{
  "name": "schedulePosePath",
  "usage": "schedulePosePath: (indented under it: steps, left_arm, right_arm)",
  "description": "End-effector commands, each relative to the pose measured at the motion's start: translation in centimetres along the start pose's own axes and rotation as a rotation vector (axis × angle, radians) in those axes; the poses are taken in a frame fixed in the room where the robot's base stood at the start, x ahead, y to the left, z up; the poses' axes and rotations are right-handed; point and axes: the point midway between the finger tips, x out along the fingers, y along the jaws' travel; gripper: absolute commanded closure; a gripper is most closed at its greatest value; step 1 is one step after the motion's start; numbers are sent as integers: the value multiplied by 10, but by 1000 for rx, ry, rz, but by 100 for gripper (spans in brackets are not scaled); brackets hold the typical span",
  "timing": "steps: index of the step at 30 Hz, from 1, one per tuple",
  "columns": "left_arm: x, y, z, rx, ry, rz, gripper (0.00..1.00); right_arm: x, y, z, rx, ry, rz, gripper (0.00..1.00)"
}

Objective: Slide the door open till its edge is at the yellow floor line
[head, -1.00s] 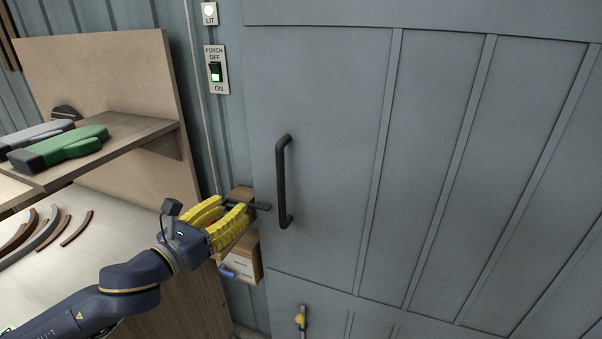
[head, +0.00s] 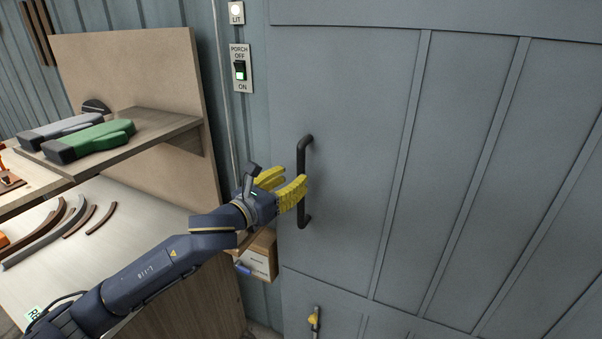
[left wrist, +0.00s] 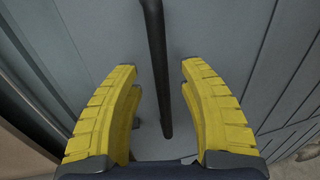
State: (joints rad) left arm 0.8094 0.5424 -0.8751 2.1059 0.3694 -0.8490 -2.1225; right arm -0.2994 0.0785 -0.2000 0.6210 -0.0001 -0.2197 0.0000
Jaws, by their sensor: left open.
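The large grey-blue sliding door (head: 350,160) fills the right of the head view, with its black vertical bar handle (head: 302,200) near its left edge. My left gripper (head: 295,182) has yellow padded fingers and is open at the handle's middle. In the left wrist view the handle (left wrist: 157,70) runs down between the two spread fingers (left wrist: 160,85), with a gap on each side. The yellow floor line is not in view. My right gripper is not in view.
A workbench (head: 150,240) with curved strips stands at the left, under a shelf (head: 160,130) holding a green tool (head: 90,140). A porch switch (head: 240,70) is on the wall beside the door. A cardboard box (head: 260,258) sits below my left wrist. A small yellow-knobbed latch (head: 315,320) is low on the door.

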Motion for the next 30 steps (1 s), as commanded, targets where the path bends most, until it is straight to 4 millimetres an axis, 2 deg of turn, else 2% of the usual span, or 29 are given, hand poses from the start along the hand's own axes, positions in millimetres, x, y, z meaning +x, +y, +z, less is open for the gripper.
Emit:
schedulePosePath:
  steps: [3, 9, 15, 24, 25, 30]
  left_arm:
    - [17, -1, 1, -1, -2, -1, 59]
    - [36, 0, 0, -1, -1, 0, 59]
    - [44, 0, 0, 0, -1, 0, 59]
    - [45, 0, 0, 0, -1, 0, 59]
    - [45, 0, 0, 0, -1, 0, 56]
    - [45, 0, 0, 0, -1, 0, 76]
  right_arm:
    - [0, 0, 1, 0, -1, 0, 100]
    - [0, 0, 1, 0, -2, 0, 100]
    - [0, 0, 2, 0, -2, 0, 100]
    - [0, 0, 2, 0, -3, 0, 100]
    - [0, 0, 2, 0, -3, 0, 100]
    - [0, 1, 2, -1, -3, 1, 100]
